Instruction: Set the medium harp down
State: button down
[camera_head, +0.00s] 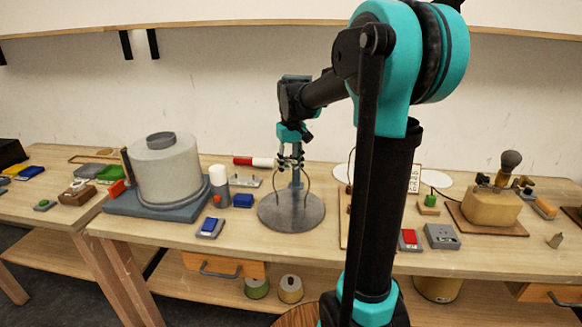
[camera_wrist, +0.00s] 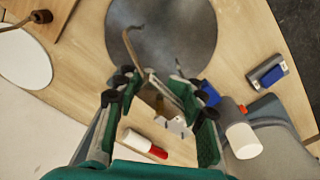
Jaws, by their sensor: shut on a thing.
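My gripper (camera_head: 291,160) is above a round grey disc (camera_head: 291,222) on the workbench. In the wrist view my gripper (camera_wrist: 152,78) is closed around a thin bent brownish wire, the harp (camera_wrist: 130,42). In the head view the sides of the harp (camera_head: 308,182) curve down from the fingers towards the disc. A grey upright post (camera_head: 296,190) stands between them. The grey disc also shows in the wrist view (camera_wrist: 180,35). The fingers hide part of the harp. I cannot tell whether its lower ends touch the disc, or judge its size.
A large white drum (camera_head: 166,168) on a grey-blue base is left of the disc. A red and white cylinder (camera_head: 253,162) lies behind. A tan lamp base (camera_head: 491,207) sits on the right.

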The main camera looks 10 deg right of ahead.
jog(key=c, duration=0.9)
grip_release()
jog(key=shift+f, duration=0.1)
